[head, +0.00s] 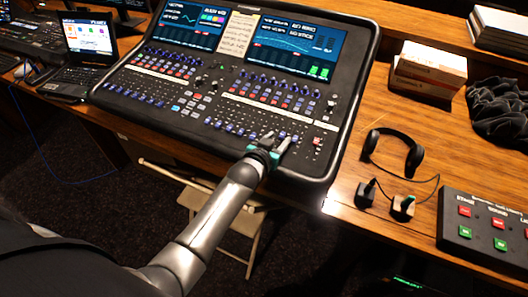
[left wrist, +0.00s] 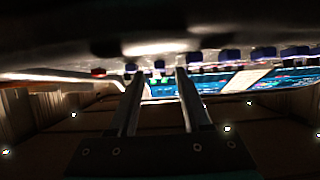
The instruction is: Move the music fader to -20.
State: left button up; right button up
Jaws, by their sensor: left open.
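The mixing desk (head: 225,95) is a black console with rows of small knobs, buttons and fader caps. Its front row of fader caps (head: 232,127) is mostly blue. The labels are too small to read, so I cannot tell which cap is the music fader. My left gripper (head: 277,142) is open over the front right part of this row and hides some caps. In the left wrist view, its two fingers (left wrist: 157,74) point towards a row of blue caps (left wrist: 228,55).
Two screens (head: 295,52) form the back of the desk. A laptop (head: 88,40) stands at the left. Headphones (head: 393,148), boxes (head: 430,70), a black cloth (head: 499,107) and a button panel (head: 490,235) lie on the wooden table at the right. A folding chair (head: 195,200) stands below the front edge.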

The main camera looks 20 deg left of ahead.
pick_arm(q)
jog(key=p+v, duration=0.2)
jog(key=v, duration=1.1)
jog(key=shift+s+r, duration=0.2)
jog(key=shift+s, duration=0.15)
jog(key=s+d+m+g, duration=0.1)
jog(key=s+m+g, duration=0.1)
jog(key=s+g, duration=1.2)
jog(key=s+f+t+b, duration=0.1)
jog(key=s+f+b, duration=0.2)
jog(key=f, duration=1.1)
jog(key=s+f+t+b, duration=0.2)
jog(key=s+f+b, duration=0.1)
jog(key=f, duration=1)
jog(key=s+a+f+b, duration=0.1)
jog(key=s+f+b, duration=0.1)
jog(key=s+f, duration=0.5)
jog(key=s+a+f+g+b, duration=0.1)
jog(key=s+f+b, duration=0.2)
jog(key=s+f, duration=0.5)
notch_tip(320, 180, down, 6)
jog(key=shift+r+g, duration=0.2)
jog(key=shift+g, duration=0.1)
